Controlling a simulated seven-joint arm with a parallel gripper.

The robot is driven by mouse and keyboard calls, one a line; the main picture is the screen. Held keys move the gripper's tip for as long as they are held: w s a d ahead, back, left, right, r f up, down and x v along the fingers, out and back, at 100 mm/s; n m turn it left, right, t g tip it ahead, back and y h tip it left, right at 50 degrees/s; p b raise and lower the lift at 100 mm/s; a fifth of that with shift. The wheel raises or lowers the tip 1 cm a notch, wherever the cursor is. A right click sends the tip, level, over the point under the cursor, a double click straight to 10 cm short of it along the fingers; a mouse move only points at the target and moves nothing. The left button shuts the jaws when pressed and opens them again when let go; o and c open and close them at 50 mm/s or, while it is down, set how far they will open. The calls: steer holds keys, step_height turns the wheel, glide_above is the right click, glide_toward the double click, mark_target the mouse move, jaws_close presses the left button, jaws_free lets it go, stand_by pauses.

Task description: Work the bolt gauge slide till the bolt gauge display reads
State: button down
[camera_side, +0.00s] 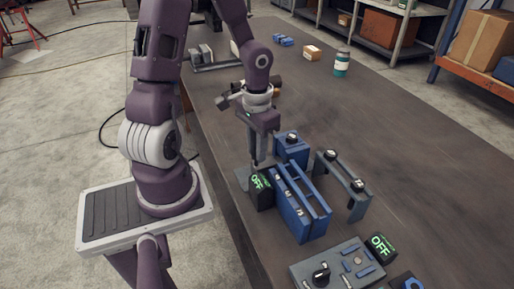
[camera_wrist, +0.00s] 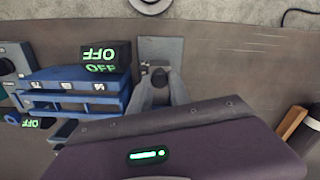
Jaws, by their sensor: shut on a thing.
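A black display box (camera_side: 261,189) with green OFF lettering stands beside my gripper at the table's left edge; it also shows in the wrist view (camera_wrist: 104,57). A grey plate (camera_wrist: 163,49) lies next to it, with a small dark knob (camera_wrist: 159,76) that looks like the gauge slide. My gripper (camera_side: 255,162) reaches down there, and its fingers close around the knob in the wrist view (camera_wrist: 159,82). In the side view the display box and fingers hide most of the plate and knob. No label tells which display is the bolt gauge's.
A blue rack (camera_side: 302,208) stands close beside the display, with a blue box (camera_side: 291,149) behind it and a grey-blue stand (camera_side: 345,184) to its right. A grey control panel (camera_side: 338,268) and another OFF display (camera_side: 380,246) are at the front.

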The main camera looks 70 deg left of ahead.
steer(key=shift+w, duration=0.15)
steer(key=shift+w, duration=0.9)
steer(key=c, duration=1.2)
jaws_free()
steer(key=shift+s, duration=0.1)
step_height(320, 180, up, 7)
steer(key=shift+r, duration=0.1)
